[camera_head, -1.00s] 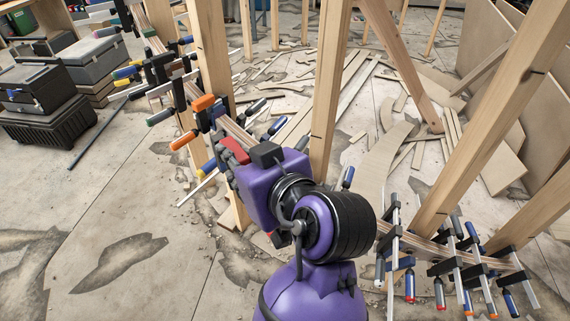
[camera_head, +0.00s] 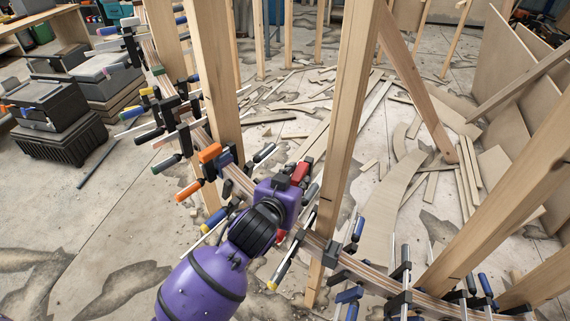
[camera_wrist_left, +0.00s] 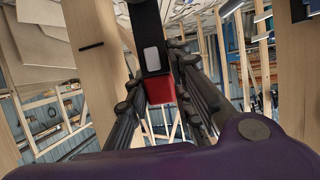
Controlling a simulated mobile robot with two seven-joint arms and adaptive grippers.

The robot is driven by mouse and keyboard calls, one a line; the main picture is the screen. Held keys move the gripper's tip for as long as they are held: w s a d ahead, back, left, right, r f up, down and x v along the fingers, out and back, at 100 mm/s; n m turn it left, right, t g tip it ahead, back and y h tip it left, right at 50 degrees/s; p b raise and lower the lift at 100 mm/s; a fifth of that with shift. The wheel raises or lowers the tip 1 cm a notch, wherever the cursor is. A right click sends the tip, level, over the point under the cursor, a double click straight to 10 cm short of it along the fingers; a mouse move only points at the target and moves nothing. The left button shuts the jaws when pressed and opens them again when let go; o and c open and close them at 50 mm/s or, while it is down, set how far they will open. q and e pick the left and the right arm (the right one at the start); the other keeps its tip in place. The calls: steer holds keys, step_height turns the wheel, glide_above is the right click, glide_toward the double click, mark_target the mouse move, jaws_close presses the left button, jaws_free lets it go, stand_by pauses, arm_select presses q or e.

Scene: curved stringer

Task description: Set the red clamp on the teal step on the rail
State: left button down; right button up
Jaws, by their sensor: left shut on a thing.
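The red clamp (camera_head: 301,172) shows just beyond my purple left gripper (camera_head: 300,182), over the middle of the curved wooden rail (camera_head: 352,272). In the left wrist view the clamp's red block (camera_wrist_left: 159,89) and a dark bar with a pale patch lie between the two dark fingers of the gripper (camera_wrist_left: 165,97), which are shut on it. My arm and gripper hide part of the clamp and the rail stretch below. I cannot make out the teal step. My right gripper is not in view.
Many clamps with blue, orange (camera_head: 209,153) and black handles crowd the rail on both sides. Upright wooden posts (camera_head: 343,120) stand close to the gripper. Black toolboxes (camera_head: 58,107) sit at the left. Offcuts (camera_head: 395,190) litter the floor behind.

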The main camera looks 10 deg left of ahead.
arm_select(q)
steer(key=s+a+f+m+h+p, duration=0.1)
steer(key=a+f+m+h+p, duration=0.1)
steer(key=a, duration=0.7)
steer(key=shift+s+g+h+p, duration=0.15)
steer(key=shift+g+h+p, duration=0.15)
steer(key=shift+h+p, duration=0.15)
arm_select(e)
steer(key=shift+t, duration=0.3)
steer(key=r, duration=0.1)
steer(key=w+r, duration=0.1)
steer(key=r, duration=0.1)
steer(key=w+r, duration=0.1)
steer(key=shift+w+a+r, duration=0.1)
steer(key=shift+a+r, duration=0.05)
arm_select(q)
step_height(320, 180, down, 2)
steer(key=shift+f+y, duration=0.2)
steer(key=shift+y, duration=0.05)
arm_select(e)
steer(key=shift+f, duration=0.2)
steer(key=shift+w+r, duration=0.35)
